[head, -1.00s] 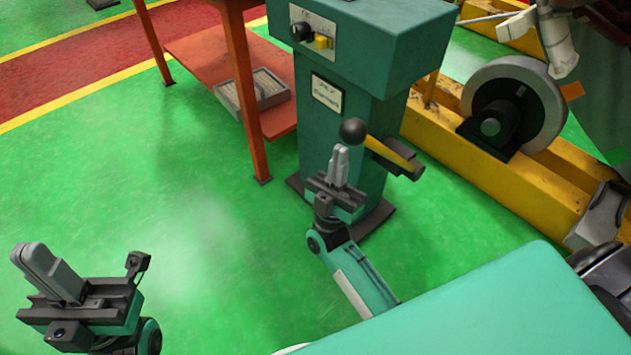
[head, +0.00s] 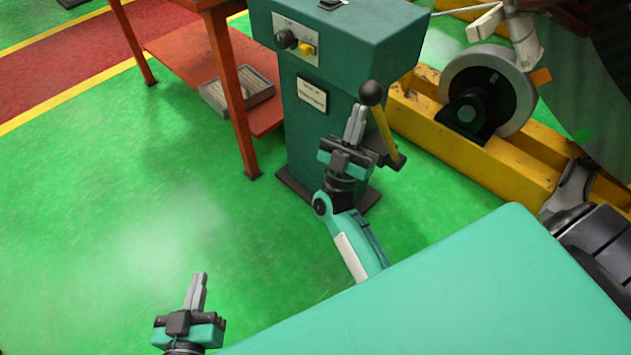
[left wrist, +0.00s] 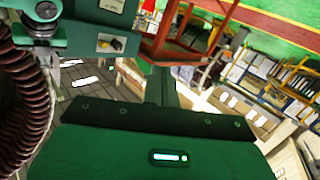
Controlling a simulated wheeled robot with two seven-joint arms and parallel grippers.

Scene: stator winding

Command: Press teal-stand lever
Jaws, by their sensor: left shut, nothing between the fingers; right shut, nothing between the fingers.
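The teal stand (head: 325,140) stands upright in the head view, with a control panel on its face. Its yellow lever (head: 383,130) ends in a black ball knob (head: 372,93) and points up, leaning slightly left, from the stand's right side. My right gripper (head: 357,108) is shut and empty, with its fingertips just left of and below the knob; I cannot tell whether they touch the lever. It hides part of the stand. My left gripper (head: 200,276) is shut and empty at the lower left, well away from the stand. The stand's panel (left wrist: 110,43) also shows in the left wrist view.
An orange table (head: 185,45) with a grey tray (head: 240,95) on its lower shelf stands left of the stand. A yellow frame with a grey wheel (head: 510,85) is at the right. A teal surface (head: 430,290) fills the lower right. Green floor at left is clear.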

